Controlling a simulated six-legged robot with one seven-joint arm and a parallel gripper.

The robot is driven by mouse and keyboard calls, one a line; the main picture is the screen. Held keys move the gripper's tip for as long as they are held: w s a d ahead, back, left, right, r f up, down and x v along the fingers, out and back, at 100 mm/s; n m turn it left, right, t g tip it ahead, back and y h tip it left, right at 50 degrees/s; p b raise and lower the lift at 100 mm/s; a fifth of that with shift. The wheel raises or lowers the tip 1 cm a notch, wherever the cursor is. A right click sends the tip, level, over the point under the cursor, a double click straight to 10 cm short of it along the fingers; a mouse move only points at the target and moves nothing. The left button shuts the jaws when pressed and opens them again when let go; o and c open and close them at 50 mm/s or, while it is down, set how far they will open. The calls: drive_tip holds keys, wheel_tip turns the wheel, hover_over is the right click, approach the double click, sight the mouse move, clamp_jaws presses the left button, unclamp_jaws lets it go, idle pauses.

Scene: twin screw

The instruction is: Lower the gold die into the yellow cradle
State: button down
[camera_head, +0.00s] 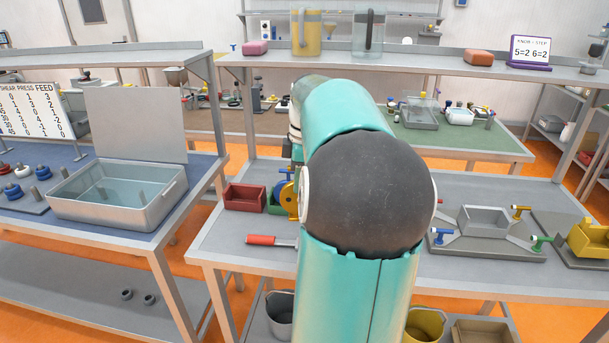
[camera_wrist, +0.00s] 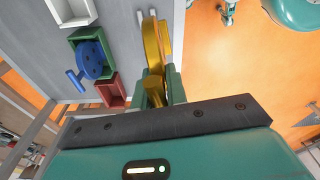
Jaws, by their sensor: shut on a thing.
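The gold die (camera_wrist: 152,48) is a round disc with a stub handle. In the wrist view my gripper (camera_wrist: 158,88) is shut on its handle, and the disc stands edge-on beyond the green fingers. In the head view the gold die (camera_head: 291,200) shows just left of my arm, above the workbench and in front of the bins. My gripper is hidden there behind my arm. The yellow cradle (camera_head: 591,240) sits on a grey plate at the right edge of the head view, partly cut off, far to the right of the die. The cradle is not in the wrist view.
A red bin (camera_head: 244,197) and a green bin (camera_wrist: 104,40) holding a blue die (camera_wrist: 91,59) are beside the gold die. A red-handled tool (camera_head: 270,240) lies on the bench. A grey cradle (camera_head: 484,221) with coloured knobs stands between my arm and the yellow cradle.

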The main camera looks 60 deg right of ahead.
drive_tip(key=w+a+f+m, duration=0.2)
drive_tip(key=w+a+f, duration=0.6)
drive_tip(key=a, duration=0.5)
drive_tip(key=w+a+f+m, duration=0.2)
drive_tip(key=w+a+f, duration=0.7)
drive_tip(key=a+f, duration=0.3)
drive_tip(key=w+a+f+m, duration=0.2)
drive_tip(key=w+a+f, duration=0.7)
drive_tip(key=a, duration=0.6)
drive_tip(key=shift+a+f+m+h, duration=0.3)
drive_tip(key=shift+f+h, duration=0.1)
drive_tip(key=shift+f, duration=0.25)
